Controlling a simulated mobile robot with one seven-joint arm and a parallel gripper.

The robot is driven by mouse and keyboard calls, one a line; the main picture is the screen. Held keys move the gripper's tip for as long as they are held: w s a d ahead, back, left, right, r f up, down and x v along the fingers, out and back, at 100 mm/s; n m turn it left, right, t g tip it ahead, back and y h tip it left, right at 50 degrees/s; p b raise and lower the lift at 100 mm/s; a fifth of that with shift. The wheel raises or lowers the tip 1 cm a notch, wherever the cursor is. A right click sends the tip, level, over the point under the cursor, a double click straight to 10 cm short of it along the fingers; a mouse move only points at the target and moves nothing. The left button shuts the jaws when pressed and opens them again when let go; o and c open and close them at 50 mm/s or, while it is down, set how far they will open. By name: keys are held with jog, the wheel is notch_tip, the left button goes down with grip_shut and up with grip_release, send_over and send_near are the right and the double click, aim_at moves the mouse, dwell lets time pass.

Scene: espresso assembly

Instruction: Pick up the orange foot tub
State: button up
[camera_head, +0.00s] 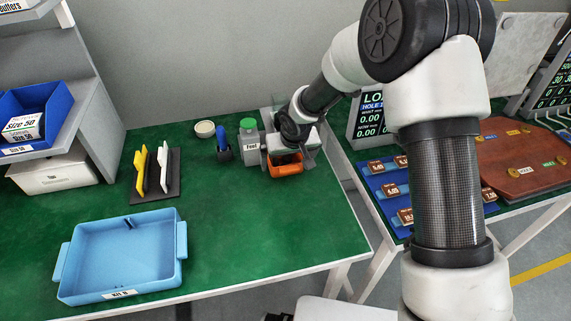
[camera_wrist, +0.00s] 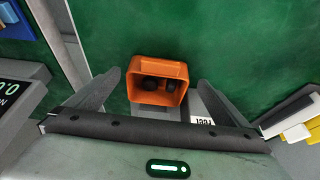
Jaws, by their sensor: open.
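The orange foot tub (camera_head: 286,169) stands on the green table top, near its right rear part. In the head view my gripper (camera_head: 287,160) is above it and hides part of it. In the wrist view the orange foot tub (camera_wrist: 158,72) is an open box with a few dark round pieces inside. My gripper (camera_wrist: 158,92) is open, with one finger to each side of the tub. A gap shows between the tub and each finger, and I cannot tell how far the fingertips are above the table.
A blue tray (camera_head: 125,255) lies front left. A black holder with yellow and white pieces (camera_head: 155,176) stands behind it. The table's front middle is clear.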

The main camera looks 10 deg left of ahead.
aim_at(288, 166)
jog(key=x, duration=0.3)
jog(key=shift+d+f, duration=0.2)
jog(key=shift+f, duration=0.2)
jog(key=shift+r, duration=0.1)
jog(key=c, duration=1.3)
jog(key=shift+c, duration=0.2)
